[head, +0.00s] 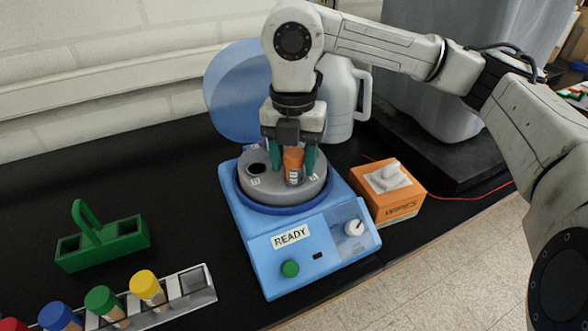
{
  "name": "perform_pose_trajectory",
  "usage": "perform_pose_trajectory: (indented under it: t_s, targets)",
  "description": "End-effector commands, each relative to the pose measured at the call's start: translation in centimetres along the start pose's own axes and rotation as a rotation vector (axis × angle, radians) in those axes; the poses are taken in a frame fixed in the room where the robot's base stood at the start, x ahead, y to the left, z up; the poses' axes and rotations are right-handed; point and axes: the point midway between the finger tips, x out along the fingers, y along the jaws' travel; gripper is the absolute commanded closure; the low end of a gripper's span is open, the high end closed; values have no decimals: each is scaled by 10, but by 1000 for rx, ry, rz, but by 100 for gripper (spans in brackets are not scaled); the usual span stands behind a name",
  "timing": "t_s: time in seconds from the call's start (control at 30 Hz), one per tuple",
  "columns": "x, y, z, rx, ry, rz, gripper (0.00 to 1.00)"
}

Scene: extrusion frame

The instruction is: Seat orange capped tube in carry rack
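The orange capped tube (293,161) stands upright in a hole of the grey rotor (270,188) inside the blue centrifuge (270,258), whose lid is raised. Its cap and a short labelled length show; the rest is hidden in the rotor. My gripper (290,165) points down over the rotor. Its teal fingers are apart, one on each side of the tube, with a visible gap on the left; contact on the right is unclear. The green carry rack (105,255) stands on the bench at the left, with an upright handle between two empty-looking square openings.
A metal rack (200,300) at the front left holds yellow, green, blue and red capped tubes and has an empty slot at its right end. An orange wipes box (387,196) stands right of the centrifuge. A white jug (344,100) stands behind. Bench between carry rack and centrifuge is clear.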

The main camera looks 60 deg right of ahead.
Motion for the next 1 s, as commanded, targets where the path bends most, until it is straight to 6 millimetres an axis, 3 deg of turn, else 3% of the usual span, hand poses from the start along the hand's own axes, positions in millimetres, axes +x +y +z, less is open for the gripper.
perform_pose_trajectory:
  t_s: [0.07, 0.4, 0.77, 1.0]
  targets:
    - [0, 0, 0, 0, 0, 0, 57]
    - [0, 0, 0, 0, 0, 0, 89]
    - [-4, 0, 0, 0, -1, 0, 90]
    - [-30, 0, 1, 0, -4, 1, 90]
